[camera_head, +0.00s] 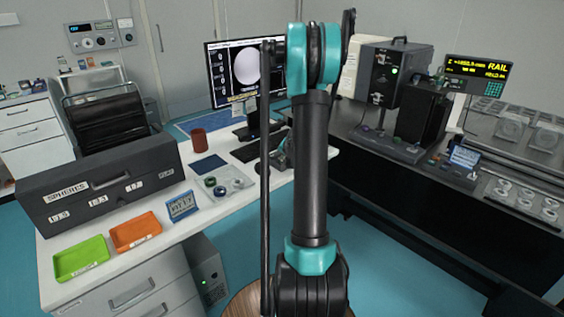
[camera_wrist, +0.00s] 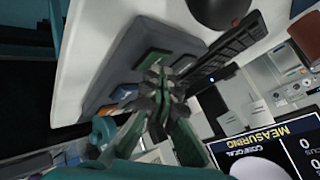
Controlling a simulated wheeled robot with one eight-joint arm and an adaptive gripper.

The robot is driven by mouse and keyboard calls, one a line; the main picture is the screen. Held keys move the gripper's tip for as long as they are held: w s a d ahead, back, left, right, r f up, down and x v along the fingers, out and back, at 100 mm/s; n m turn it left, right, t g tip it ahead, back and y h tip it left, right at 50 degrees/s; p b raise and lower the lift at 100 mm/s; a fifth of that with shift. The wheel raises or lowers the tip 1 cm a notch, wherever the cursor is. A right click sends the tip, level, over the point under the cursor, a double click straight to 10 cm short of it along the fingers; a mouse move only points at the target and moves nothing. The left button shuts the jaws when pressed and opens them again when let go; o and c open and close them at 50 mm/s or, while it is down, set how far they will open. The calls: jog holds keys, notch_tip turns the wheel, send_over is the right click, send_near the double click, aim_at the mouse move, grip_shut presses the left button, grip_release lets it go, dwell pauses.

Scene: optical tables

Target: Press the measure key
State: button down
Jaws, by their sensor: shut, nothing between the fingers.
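In the wrist view a grey key box (camera_wrist: 142,41) lies on the white desk. I cannot read a label that marks the measure key. My gripper (camera_wrist: 158,80) is shut and empty, its fingertips over the box beside the first green key. I cannot tell whether they touch it. The monitor (camera_wrist: 283,147) shows "MEASURING" upside down. In the head view the monitor (camera_head: 217,82) stands behind my arm, which hides most of the box.
A keyboard (camera_wrist: 231,45) lies close to the key box. On the desk (camera_head: 215,222) stand a red cup (camera_head: 199,141), a dark "SPHERES" case (camera_head: 105,190), an orange tray (camera_head: 135,231) and a green tray (camera_head: 81,260). A black instrument table stands at the right.

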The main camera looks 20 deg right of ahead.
jog(key=shift+r, duration=0.8)
jog(key=shift+r, duration=2.55)
